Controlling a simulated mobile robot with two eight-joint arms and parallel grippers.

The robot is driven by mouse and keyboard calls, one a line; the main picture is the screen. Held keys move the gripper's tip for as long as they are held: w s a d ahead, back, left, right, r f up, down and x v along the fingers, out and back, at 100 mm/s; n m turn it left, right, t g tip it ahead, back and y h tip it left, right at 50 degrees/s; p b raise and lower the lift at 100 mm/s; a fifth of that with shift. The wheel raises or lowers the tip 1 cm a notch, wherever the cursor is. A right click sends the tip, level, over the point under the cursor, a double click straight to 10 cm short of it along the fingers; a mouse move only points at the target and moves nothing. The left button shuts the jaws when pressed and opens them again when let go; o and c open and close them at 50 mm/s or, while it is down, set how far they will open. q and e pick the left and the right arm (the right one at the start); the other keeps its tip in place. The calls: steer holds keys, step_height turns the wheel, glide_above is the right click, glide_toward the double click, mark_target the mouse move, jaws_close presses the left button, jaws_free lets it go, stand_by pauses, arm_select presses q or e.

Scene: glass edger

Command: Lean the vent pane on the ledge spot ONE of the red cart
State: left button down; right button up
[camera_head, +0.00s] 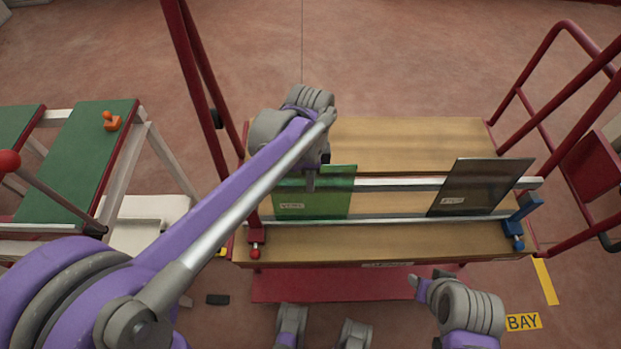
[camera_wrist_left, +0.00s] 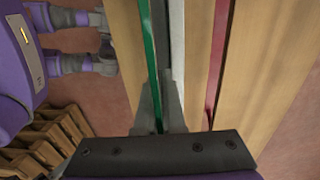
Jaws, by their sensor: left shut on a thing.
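A green glass pane (camera_head: 335,194) with a small white label stands nearly upright on the red cart (camera_head: 420,243), at the left part of its wooden deck and against a pale rail. I cannot read its label. My left gripper (camera_head: 311,186) is shut on its top edge from above. In the left wrist view the pane (camera_wrist_left: 150,50) is a thin green strip running between the fingers (camera_wrist_left: 160,112). Its lower edge is partly hidden by the front rail. My right gripper (camera_head: 432,284) is in front of the cart, away from the panes; its jaw opening is unclear.
A dark brown pane (camera_head: 481,187) leans on the same rail at the right. A red-tipped stop (camera_head: 256,241) is at the left end and a blue one (camera_head: 520,222) at the right. A green-topped table (camera_head: 75,165) stands left. The rail between the panes is clear.

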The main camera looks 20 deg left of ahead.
arm_select(q)
steer(key=c, duration=0.9)
jaws_free()
steer(key=shift+c, duration=0.2)
step_height(320, 180, up, 11)
steer(key=p, duration=0.2)
steer(key=shift+w, duration=0.35)
steer(key=shift+a+f, duration=0.1)
steer(key=s+a+n+t+p, duration=0.3)
steer(key=s+n+p, duration=0.2)
steer(key=s+n, duration=0.2)
steer(key=s+a+f+n+t+p, duration=0.1)
steer(key=s+a+n+t+p, duration=0.2)
steer(key=s+n, duration=0.4)
steer(key=shift+s+a+f+n+p, duration=0.15)
steer(key=shift+n+p, duration=0.25)
steer(key=shift+p, duration=0.45)
